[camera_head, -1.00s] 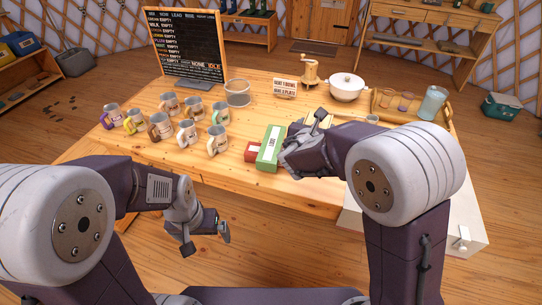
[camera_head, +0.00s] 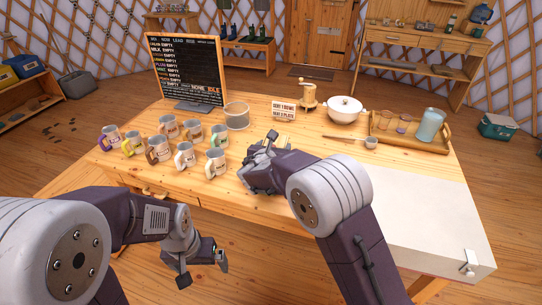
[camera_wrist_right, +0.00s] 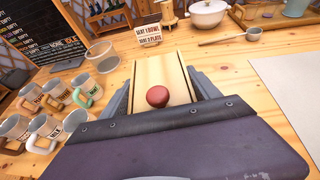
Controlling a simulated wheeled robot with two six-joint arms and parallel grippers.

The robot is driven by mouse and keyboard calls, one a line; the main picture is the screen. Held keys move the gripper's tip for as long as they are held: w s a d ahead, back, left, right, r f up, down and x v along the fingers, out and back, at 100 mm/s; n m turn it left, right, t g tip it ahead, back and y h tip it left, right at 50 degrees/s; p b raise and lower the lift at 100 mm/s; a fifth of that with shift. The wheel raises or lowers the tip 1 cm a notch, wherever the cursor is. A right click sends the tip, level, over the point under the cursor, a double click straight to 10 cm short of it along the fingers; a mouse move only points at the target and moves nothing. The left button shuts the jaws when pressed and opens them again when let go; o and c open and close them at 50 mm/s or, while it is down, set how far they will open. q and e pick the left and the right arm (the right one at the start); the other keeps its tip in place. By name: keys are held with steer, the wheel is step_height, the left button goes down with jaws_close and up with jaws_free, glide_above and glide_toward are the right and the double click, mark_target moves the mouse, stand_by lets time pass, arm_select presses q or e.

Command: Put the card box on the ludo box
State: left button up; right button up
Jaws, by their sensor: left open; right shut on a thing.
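My right gripper (camera_wrist_right: 155,95) is shut on a pale wooden box (camera_wrist_right: 171,73) with a round dark-red knob or disc on its face, which I take to be the card box. In the head view my right gripper (camera_head: 258,160) is over the front middle of the table, right of the mugs, and its arm hides the held box. No ludo box can be made out; the area under the right gripper is hidden. My left gripper (camera_head: 203,268) is open and empty, low in front of the table.
Several mugs (camera_head: 187,155) stand left of the right gripper. Behind it are a mesh cylinder (camera_head: 237,115), a sign (camera_head: 284,110), a grinder (camera_head: 308,98) and a white pot (camera_head: 344,109). A wooden tray (camera_head: 440,147) is at the right. A white panel (camera_head: 420,215) at front right is bare.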

steer(key=shift+w+a+f, duration=0.3)
steer(key=shift+w+f, duration=0.05)
steer(key=shift+w, duration=0.15)
steer(key=shift+w+a+f, duration=0.25)
steer(key=shift+w+f, duration=0.05)
steer(key=shift+w, duration=0.15)
step_height(320, 180, down, 4)
steer(key=shift+s+r+b, duration=0.1)
steer(key=shift+r+b, duration=0.05)
steer(key=shift+b, duration=0.35)
steer(key=shift+f, duration=0.2)
steer(key=shift+f, duration=0.1)
steer(key=o, duration=1.5)
steer(key=shift+c, duration=0.2)
